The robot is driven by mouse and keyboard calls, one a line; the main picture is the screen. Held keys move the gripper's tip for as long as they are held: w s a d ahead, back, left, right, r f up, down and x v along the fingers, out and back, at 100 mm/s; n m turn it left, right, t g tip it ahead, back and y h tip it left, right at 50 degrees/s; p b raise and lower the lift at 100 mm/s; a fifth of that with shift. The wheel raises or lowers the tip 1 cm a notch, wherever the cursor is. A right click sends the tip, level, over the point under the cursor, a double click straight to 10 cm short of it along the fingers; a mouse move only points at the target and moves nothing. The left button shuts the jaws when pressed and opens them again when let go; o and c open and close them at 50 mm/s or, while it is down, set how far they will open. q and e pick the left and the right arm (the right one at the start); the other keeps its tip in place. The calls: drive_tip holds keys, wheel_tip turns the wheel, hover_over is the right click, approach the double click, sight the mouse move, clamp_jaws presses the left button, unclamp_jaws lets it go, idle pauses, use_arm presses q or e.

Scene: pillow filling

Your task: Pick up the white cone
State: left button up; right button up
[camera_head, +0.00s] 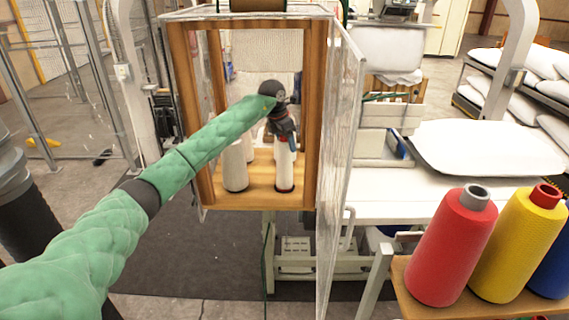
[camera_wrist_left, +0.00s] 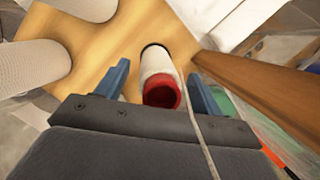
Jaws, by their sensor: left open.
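A white cone (camera_head: 284,172) stands on the wooden floor of an open-fronted cabinet, and a red rim shows at its base. In the left wrist view the white cone (camera_wrist_left: 157,62) shows its red core end towards the camera. My left gripper (camera_head: 284,140) is inside the cabinet at the cone's upper part. It also shows in the left wrist view (camera_wrist_left: 162,88), where its blue fingers are open on either side of the cone, with gaps visible. Another white cone (camera_head: 235,168) stands to the left, with a pale cone partly hidden behind it. My right gripper is out of view.
The cabinet's wooden frame (camera_head: 312,100) has posts on both sides and a clear side panel (camera_head: 340,130). A pale cord crosses my gripper in the wrist view. Red (camera_head: 450,250) and yellow (camera_head: 517,245) cones stand on a shelf at right. A white table (camera_head: 400,207) lies behind them.

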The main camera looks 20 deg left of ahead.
use_arm(q)
drive_tip(key=shift+f, duration=0.1)
drive_tip(key=c, duration=1.3)
drive_tip(key=shift+c, duration=0.2)
